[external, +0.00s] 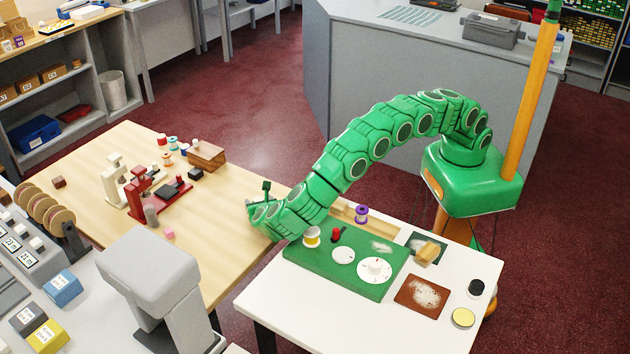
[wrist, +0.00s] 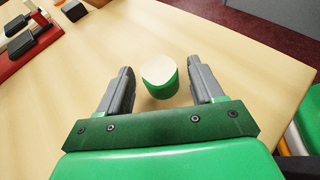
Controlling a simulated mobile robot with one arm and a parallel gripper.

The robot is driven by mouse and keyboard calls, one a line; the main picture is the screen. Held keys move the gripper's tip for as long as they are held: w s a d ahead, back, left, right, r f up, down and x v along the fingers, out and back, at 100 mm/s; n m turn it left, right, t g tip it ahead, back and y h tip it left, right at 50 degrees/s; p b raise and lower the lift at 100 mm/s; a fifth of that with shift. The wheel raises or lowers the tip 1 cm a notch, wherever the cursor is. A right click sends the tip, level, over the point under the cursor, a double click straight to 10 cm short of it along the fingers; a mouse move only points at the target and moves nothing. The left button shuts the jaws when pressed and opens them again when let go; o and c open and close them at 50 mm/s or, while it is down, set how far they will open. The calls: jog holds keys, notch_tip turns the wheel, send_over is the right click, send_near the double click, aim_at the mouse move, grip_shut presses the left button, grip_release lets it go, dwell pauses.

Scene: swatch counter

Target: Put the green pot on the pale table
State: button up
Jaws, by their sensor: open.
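The green pot (wrist: 160,88) has a pale top and stands upright on the pale wooden table (external: 222,232), as the wrist view shows. In the external view I cannot make it out; my gripper seems to hide it. My gripper (external: 255,214) is low over the right end of the wooden table. In the wrist view my gripper (wrist: 160,67) is open, with one finger on each side of the pot and a visible gap on both sides.
A white table (external: 300,330) on the right carries a green board (external: 330,268), spools and a brown tile (external: 423,295). A red stand (external: 138,190) and a dark wooden block (external: 206,155) stand on the wooden table. Bare wood surrounds the pot.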

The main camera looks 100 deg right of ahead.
jog(key=shift+r, duration=0.15)
jog(key=shift+a+r, duration=0.15)
jog(key=shift+a, duration=0.2)
jog(key=v, duration=1.1)
jog(key=shift+a, duration=0.15)
jog(key=s+d+r+m+g+y, duration=0.2)
jog(key=s+d+r+m, duration=0.1)
jog(key=s+d+r, duration=0.4)
jog(key=s+d+r+m+g+y, duration=0.1)
jog(key=s+d+r+m+y, duration=0.1)
jog(key=s+d+r+m, duration=0.55)
jog(key=s+d+r+g+y, duration=0.1)
jog(key=s+d+r, duration=0.25)
jog(key=s, duration=0.25)
jog(key=s+d+r+y, duration=0.2)
jog(key=s+r, duration=0.2)
jog(key=s, duration=0.2)
jog(key=s+a+m+y, duration=0.1)
jog(key=s+m+y, duration=0.2)
jog(key=s, duration=1.1)
jog(key=s+a+m+t+y, duration=0.1)
jog(key=s+m, duration=0.4)
jog(key=s, duration=1)
jog(key=shift+a+y, duration=0.7)
jog(key=shift+y, duration=0.5)
